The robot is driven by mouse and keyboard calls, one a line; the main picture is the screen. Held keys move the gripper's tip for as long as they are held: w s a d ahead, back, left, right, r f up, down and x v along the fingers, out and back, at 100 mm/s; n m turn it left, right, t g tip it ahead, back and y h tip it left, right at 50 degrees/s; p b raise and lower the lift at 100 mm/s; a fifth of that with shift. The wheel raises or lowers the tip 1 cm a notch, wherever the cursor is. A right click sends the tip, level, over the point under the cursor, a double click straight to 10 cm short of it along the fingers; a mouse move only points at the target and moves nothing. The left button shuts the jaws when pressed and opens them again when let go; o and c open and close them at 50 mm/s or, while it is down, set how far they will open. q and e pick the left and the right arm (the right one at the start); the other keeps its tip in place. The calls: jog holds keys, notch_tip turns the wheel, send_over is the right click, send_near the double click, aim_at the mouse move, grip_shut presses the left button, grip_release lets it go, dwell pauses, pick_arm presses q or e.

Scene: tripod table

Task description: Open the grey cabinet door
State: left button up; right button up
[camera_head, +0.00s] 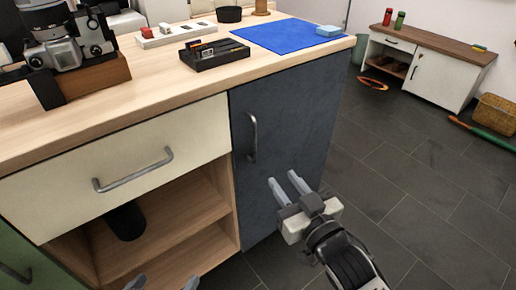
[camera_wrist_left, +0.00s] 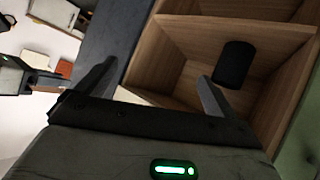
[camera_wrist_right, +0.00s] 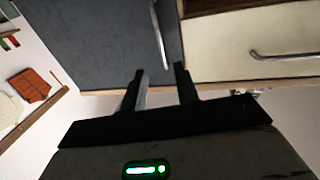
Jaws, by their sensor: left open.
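The grey cabinet door (camera_head: 290,125) is shut, under the right part of the wooden counter. Its upright metal handle (camera_head: 252,137) is near the door's left edge. The door (camera_wrist_right: 105,45) and handle (camera_wrist_right: 160,35) also show in the right wrist view. My right gripper (camera_head: 284,184) is open and empty, in front of the door, below and right of the handle and apart from it. My left gripper (camera_head: 163,284) is open and empty at the bottom edge of the head view. In the left wrist view it (camera_wrist_left: 157,78) faces the open shelves and part of the grey door (camera_wrist_left: 112,30).
A cream drawer (camera_head: 118,168) with a metal handle is left of the door, above open shelves (camera_head: 190,215) holding a black cylinder (camera_head: 126,222). A camera (camera_head: 68,45) and blue mat (camera_head: 290,37) are on the counter.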

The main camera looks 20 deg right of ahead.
aim_at(255, 144)
jog(key=w, duration=0.4)
jog(key=w+a+b, duration=0.1)
jog(key=w, duration=0.3)
jog(key=w+a+b, duration=0.1)
jog(key=w, duration=0.3)
pick_arm(q)
jog(key=shift+w+d+r+t+h, duration=0.15)
jog(key=shift+d+r+t+h, duration=0.05)
jog(key=shift+r+t, duration=0.2)
jog(key=shift+w+d+r+t+h, duration=0.1)
jog(key=shift+d+r+t+h, duration=0.15)
jog(key=shift+r, duration=0.2)
jog(key=shift+a, duration=0.1)
jog(key=shift+s, duration=0.1)
pick_arm(e)
jog(key=shift+d, duration=0.1)
grip_shut()
